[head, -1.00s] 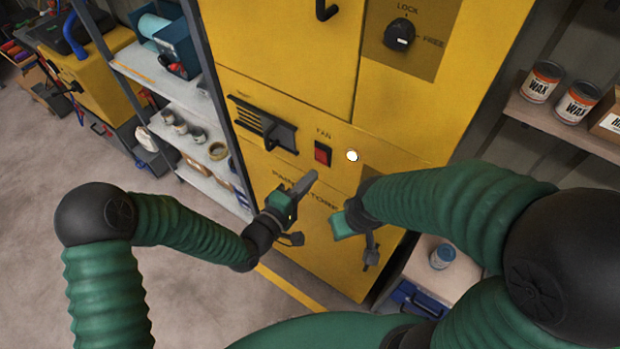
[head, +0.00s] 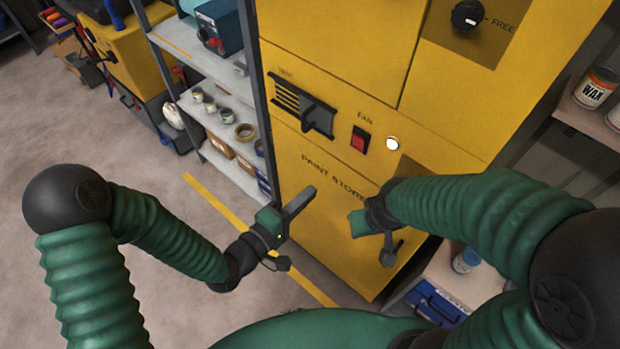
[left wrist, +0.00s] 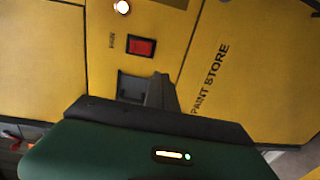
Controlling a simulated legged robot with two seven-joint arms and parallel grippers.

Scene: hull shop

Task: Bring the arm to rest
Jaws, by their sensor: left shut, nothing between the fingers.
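My left arm comes in from the left, bent at the elbow. Its gripper (head: 306,194) is shut and empty in front of the yellow paint store cabinet (head: 330,215). In the left wrist view the shut fingers (left wrist: 160,88) show against the cabinet front, with a gap I cannot judge. My right arm reaches in from the right, and its gripper (head: 390,252) hangs before the cabinet's lower right part. The right fingers are partly hidden, so I cannot tell whether they are open.
The cabinet carries a slotted dark handle (head: 303,110), a red fan switch (head: 360,140), a lit round lamp (head: 393,144) and a black knob (head: 467,15). Grey shelves (head: 215,125) stand to the left. A blue case (head: 437,304) lies at lower right. Open floor (head: 110,140) lies left.

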